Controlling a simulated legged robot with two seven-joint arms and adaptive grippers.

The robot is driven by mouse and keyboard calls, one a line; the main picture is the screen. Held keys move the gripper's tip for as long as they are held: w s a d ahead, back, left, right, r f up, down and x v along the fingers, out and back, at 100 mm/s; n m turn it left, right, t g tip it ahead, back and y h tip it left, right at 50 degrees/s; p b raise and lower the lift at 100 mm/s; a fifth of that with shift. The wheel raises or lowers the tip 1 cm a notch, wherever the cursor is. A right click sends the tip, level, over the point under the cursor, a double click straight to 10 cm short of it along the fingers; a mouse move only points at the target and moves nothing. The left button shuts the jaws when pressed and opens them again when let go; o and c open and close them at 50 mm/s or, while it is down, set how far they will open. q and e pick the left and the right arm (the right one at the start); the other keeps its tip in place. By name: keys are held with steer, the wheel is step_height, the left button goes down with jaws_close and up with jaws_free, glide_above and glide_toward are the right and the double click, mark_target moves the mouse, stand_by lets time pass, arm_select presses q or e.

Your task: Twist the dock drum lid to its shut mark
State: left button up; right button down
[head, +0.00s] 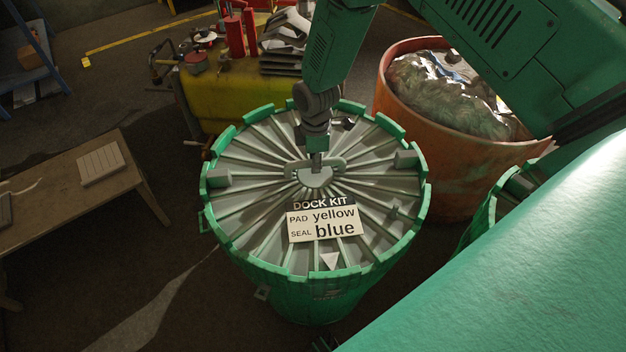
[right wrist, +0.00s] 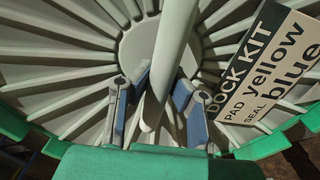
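The dock drum (head: 320,300) is a green ribbed drum standing upright in the middle of the head view. Its grey lid (head: 250,215) has radiating ribs, a toothed green rim and a label reading DOCK KIT, pad yellow, seal blue (head: 325,222). I cannot make out a shut mark. My right gripper (right wrist: 165,80) reaches down over the lid centre. Its blue-padded fingers stand either side of the bar handle (right wrist: 175,35), with narrow gaps seeming to show. My left gripper is not in view.
An orange drum (head: 440,180) with a crumpled bag stands close behind right. A yellow container (head: 215,95) with red items stands behind left. A wooden bench (head: 70,200) is at the left, with dark floor between. Another green drum (head: 480,215) is partly hidden at the right.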

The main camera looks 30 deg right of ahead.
steer(key=shift+w+r, duration=0.15)
stand_by(0.5)
steer(key=shift+r+m+p, duration=0.1)
steer(key=shift+m+p, duration=0.3)
stand_by(0.5)
steer(key=shift+m, duration=1)
steer(key=shift+m, duration=0.5)
steer(key=shift+m+p, duration=0.3)
steer(key=shift+m, duration=0.3)
